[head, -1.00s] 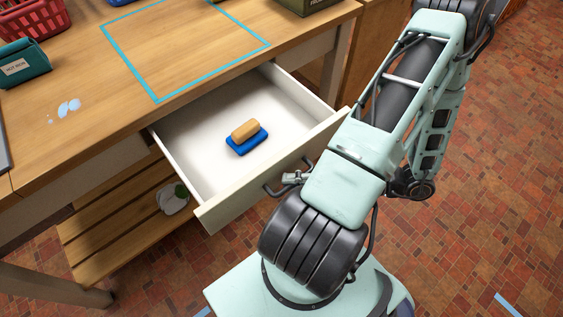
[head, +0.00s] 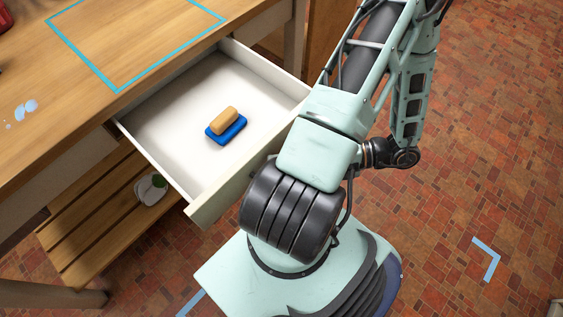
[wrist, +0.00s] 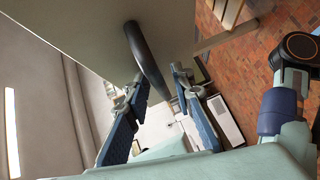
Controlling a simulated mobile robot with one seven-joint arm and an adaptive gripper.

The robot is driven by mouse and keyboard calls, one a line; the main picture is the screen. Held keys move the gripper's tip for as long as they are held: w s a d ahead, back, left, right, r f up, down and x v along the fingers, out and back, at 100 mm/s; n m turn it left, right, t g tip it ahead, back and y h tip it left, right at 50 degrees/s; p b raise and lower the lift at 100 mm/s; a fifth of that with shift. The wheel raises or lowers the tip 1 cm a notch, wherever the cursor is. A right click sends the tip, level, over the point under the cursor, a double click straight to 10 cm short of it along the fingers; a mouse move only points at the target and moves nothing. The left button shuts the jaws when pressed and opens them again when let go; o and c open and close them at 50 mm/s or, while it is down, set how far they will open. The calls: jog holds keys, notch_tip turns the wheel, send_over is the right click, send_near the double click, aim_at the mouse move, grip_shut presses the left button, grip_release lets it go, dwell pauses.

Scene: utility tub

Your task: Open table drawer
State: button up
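The table drawer (head: 225,115) is pulled well out of the wooden table in the head view, with its white inside showing. A tan and blue sponge-like block (head: 226,124) lies in it. My arm hides the right part of the drawer front and my gripper in the head view. In the wrist view the drawer's dark curved handle (wrist: 147,55) runs down between the two fingers of my gripper (wrist: 160,84). The fingers are apart, one on each side of the handle, with visible gaps. Whether either finger touches it I cannot tell.
The table top (head: 60,110) is at upper left, with a blue tape outline and pale blue spots. A slatted lower shelf (head: 95,215) holds a small pale item (head: 150,188). Brick-patterned floor (head: 490,150) is open on the right, with blue tape marks.

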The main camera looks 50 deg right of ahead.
jog(key=v, duration=1.2)
jog(key=shift+w, duration=0.1)
dwell(0.4)
